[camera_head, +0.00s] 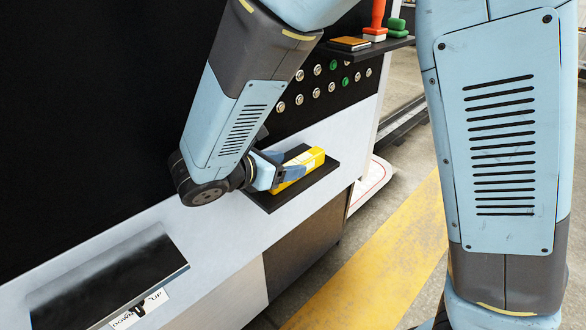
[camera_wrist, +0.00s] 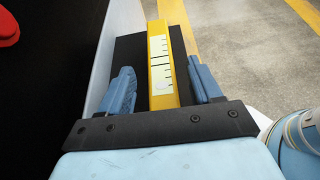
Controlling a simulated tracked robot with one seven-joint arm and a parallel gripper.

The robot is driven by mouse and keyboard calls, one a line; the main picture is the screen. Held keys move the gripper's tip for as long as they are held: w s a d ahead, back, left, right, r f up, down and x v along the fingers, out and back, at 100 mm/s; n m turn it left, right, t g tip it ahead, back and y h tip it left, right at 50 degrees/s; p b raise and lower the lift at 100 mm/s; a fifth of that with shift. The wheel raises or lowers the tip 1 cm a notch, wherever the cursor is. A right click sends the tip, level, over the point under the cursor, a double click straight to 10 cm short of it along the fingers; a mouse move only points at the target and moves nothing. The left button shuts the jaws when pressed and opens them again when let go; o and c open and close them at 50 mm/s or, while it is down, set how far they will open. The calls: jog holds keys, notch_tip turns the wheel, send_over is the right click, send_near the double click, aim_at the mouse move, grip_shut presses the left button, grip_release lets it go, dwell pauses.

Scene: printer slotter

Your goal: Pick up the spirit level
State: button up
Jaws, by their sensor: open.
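The spirit level is a yellow bar (camera_head: 301,168) lying on a small black shelf (camera_head: 317,179) on the front of the machine in the head view. In the wrist view the yellow spirit level (camera_wrist: 171,95), with a pale marked strip on top, runs lengthwise between my fingers. My gripper (camera_wrist: 161,82) is open, with one blue finger on each side of the level. In the head view my gripper (camera_head: 273,168) is at the near end of the level, partly hidden by my arm.
A panel of buttons (camera_head: 332,64) is above the shelf. An upper ledge (camera_head: 367,49) holds a notepad (camera_head: 349,43), a red-handled item (camera_head: 377,17) and green items (camera_head: 396,27). A dark hatch labelled up and down (camera_head: 115,283) is at lower left. Open floor (camera_head: 385,245) lies to the right.

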jog(key=shift+x, duration=0.9)
jog(key=shift+c, duration=0.5)
grip_shut()
